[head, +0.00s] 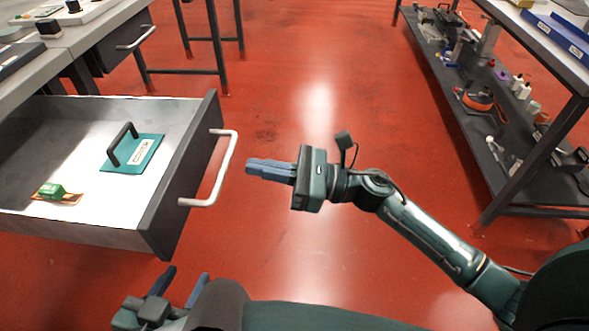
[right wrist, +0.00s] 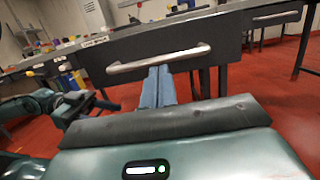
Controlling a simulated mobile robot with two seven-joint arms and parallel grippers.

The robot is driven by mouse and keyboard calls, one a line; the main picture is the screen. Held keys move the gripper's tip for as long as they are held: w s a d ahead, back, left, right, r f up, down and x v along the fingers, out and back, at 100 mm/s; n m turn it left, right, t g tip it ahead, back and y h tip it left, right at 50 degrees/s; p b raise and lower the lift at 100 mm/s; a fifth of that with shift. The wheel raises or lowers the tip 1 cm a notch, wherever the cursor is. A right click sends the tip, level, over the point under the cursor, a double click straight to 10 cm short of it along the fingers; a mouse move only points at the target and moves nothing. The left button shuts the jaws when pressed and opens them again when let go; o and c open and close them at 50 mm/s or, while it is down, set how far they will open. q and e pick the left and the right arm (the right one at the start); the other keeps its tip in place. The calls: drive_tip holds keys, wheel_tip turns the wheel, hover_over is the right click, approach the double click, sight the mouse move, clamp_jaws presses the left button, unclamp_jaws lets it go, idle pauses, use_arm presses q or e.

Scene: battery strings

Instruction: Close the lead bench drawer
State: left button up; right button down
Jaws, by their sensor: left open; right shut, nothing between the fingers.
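The open drawer (head: 190,170) sticks out from the bench at the left of the head view, with a pale handle (head: 225,170) on its dark front. The drawer front (right wrist: 225,62) and its handle (right wrist: 160,60) also show in the right wrist view. My right gripper (head: 250,167) is shut and empty, a short way to the right of the handle and apart from it, pointing at it. My left gripper (head: 180,285) is open at the bottom left, below the drawer front. A teal plate with a black handle (head: 135,150) and a small green part (head: 52,191) lie inside the drawer.
A second drawer (head: 125,38) further back under the bench (head: 85,35) looks shut. A shelf rack (head: 470,130) with tools and bottles stands at the right. The red floor (head: 310,90) between them is clear.

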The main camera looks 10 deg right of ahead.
use_arm(q)
drive_tip(key=shift+r, duration=0.1)
use_arm(e)
drive_tip(key=shift+x, duration=1.3)
